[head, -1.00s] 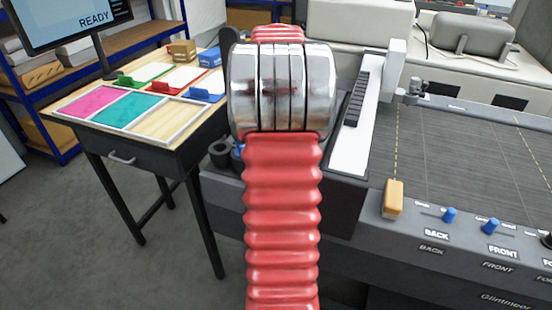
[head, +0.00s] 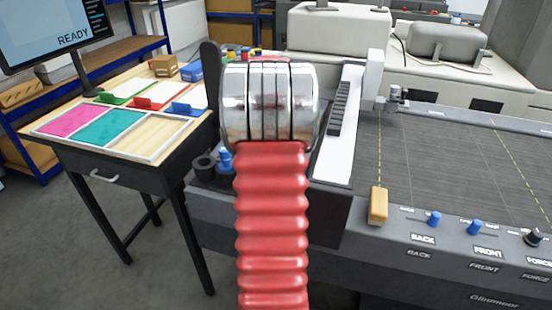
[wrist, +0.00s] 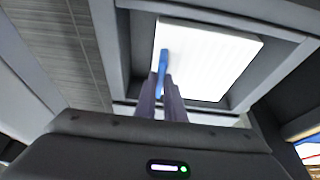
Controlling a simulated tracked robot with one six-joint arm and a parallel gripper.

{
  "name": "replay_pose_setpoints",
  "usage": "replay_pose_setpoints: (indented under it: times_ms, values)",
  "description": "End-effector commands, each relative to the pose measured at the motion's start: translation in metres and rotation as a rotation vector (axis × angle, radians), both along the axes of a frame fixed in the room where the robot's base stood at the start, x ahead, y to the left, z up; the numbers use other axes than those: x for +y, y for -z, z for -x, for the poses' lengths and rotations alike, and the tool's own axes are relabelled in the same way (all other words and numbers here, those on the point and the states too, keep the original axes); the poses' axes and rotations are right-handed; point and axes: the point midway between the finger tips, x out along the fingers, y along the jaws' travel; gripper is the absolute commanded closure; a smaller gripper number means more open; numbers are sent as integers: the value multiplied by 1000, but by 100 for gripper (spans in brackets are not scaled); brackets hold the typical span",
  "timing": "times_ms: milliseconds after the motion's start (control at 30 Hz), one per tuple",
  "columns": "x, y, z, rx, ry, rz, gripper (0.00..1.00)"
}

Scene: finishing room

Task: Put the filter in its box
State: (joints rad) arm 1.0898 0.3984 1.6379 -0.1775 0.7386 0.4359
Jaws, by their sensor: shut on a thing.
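A flat white filter (wrist: 217,58) with faint parallel lines shows in the wrist view, with a blue tab (wrist: 163,62) at its left side. The fingers of my gripper (wrist: 163,84) are shut on this blue tab. The filter lies over or within the square opening of a dark grey box (wrist: 129,62), whose walls show around it. I cannot tell how deep it sits; it looks slightly turned against the walls. In the head view my red and silver arm hides the gripper, and I do not make out the filter.
A wooden table (head: 190,131) with coloured panels and tabbed cards stands at left, with a monitor (head: 60,30) behind. A wide grey machine bed (head: 450,155) with knobs (head: 474,228) and a yellow block (head: 378,205) fills the right. Open floor (head: 90,265) lies front left.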

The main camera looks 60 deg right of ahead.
Motion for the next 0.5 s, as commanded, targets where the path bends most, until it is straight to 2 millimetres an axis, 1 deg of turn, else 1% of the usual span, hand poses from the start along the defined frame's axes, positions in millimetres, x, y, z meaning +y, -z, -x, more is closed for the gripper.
replay_pose_setpoints:
  times_ms: [367,500]
  values:
    - [0,4,-1,-1,-1,1,100]
    - [1,18,-1,1,-2,-1,100]
